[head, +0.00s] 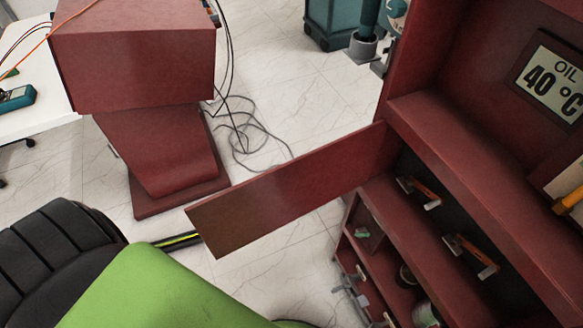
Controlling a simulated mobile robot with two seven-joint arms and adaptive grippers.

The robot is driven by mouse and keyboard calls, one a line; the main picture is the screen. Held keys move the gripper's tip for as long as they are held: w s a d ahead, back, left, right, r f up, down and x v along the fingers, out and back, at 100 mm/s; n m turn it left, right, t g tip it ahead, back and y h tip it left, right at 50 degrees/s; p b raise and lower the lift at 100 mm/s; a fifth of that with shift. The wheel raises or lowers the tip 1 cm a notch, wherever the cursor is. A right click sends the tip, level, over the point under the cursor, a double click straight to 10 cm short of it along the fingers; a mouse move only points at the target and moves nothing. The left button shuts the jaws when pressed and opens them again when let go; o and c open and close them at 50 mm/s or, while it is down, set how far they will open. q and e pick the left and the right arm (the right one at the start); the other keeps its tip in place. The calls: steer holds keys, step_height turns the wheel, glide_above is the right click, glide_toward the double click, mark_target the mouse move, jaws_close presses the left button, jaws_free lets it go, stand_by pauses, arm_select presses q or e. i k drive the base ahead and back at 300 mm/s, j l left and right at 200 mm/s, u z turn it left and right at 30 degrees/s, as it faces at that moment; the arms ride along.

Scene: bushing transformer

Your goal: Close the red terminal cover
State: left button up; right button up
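The red terminal cover (285,193) is a long flat dark-red panel. It stands swung open, sticking out to the left from the dark-red cabinet (470,150), with its right end meeting the cabinet's edge. Beside it the cabinet's dark opening is uncovered. Inside the opening are two terminals with orange and pale metal parts, one nearer the cover (420,190) and one lower right (472,257). Neither my left nor my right gripper shows in the head view.
An OIL 40 °C display (552,80) is on the cabinet. Open shelves (372,240) lie below the cover. A dark-red console (145,60) stands at upper left, with loose cables (240,130) on the pale floor. Black ribbed (60,245) and green (165,290) shapes fill the lower left.

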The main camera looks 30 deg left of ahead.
mark_target(230, 220)
steer(key=j, duration=0.75)
steer(key=i+j, duration=0.15)
steer(key=j, duration=1.4)
steer(key=j+z, duration=0.15)
steer(key=z, duration=0.25)
steer(key=j+z, duration=0.2)
steer(key=z, duration=0.15)
steer(key=j+z, duration=0.15)
steer(key=z, duration=0.25)
steer(key=j+z, duration=0.15)
steer(key=z, duration=0.25)
